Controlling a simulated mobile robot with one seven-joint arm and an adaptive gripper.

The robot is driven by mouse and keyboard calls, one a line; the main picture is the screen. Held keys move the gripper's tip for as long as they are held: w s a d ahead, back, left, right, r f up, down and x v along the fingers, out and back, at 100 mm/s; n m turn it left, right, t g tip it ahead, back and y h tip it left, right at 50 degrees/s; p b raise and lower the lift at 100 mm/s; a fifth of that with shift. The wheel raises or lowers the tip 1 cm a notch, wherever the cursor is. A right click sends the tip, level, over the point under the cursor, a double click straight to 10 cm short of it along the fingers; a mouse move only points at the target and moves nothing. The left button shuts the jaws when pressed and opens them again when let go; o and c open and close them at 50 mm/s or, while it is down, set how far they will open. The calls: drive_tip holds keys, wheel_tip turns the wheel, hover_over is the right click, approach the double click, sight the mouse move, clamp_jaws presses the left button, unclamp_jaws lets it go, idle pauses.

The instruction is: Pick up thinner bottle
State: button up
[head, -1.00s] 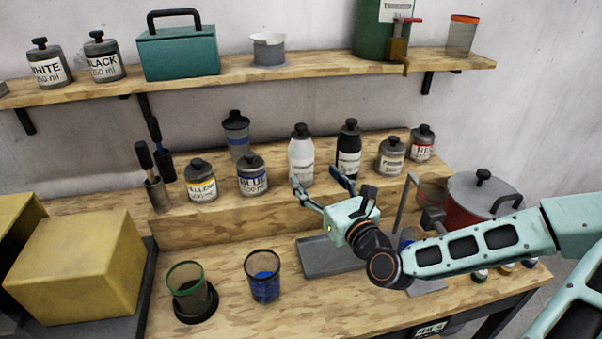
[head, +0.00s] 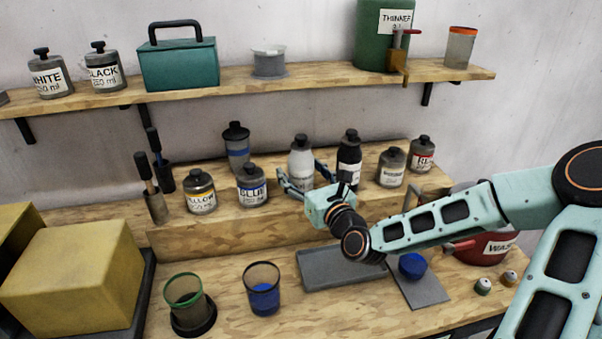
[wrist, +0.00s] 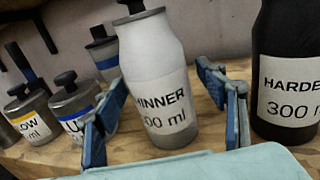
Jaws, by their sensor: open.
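The thinner bottle (wrist: 152,62) is white with a dark cap and a label ending in "INNER"; it stands upright on the wooden riser. It also shows in the head view (head: 300,160). My gripper (wrist: 165,115) is open, with one blue finger on each side of the bottle's lower part. In the head view my gripper (head: 305,182) reaches in from the front right, and its fingers hide part of the bottle's base. Whether either finger touches the bottle I cannot tell.
The black hardener bottle (wrist: 287,75) stands close at the right of the thinner bottle. The blue can (head: 251,186) and yellow can (head: 200,192) stand to the left. A large green thinner container (head: 375,45) is on the shelf above. A grey tray (head: 335,265) lies below.

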drive_tip(key=c, duration=1.7)
drive_tip(key=shift+r, duration=0.2)
drive_tip(key=shift+w+r, duration=0.1)
drive_tip(key=shift+r, duration=0.15)
wheel_tip(320, 180, up, 3)
drive_tip(key=shift+f+p, duration=0.2)
drive_tip(key=shift+p, duration=0.1)
drive_tip(key=s+r, duration=0.1)
drive_tip(key=r, duration=0.1)
drive_tip(key=s+d+r+p, duration=0.1)
drive_tip(key=s, duration=0.1)
drive_tip(key=s+r, duration=0.1)
drive_tip(key=r, duration=0.1)
drive_tip(key=shift+s+d+r+p, duration=0.3)
drive_tip(key=shift+s+d+r, duration=0.05)
drive_tip(key=b, duration=0.8)
approach(303, 141)
wheel_tip(303, 141, up, 2)
drive_tip(key=shift+s+r, duration=0.5)
drive_tip(key=shift+s, duration=0.2)
drive_tip(key=shift+s+r, duration=0.5)
drive_tip(key=shift+s, duration=0.2)
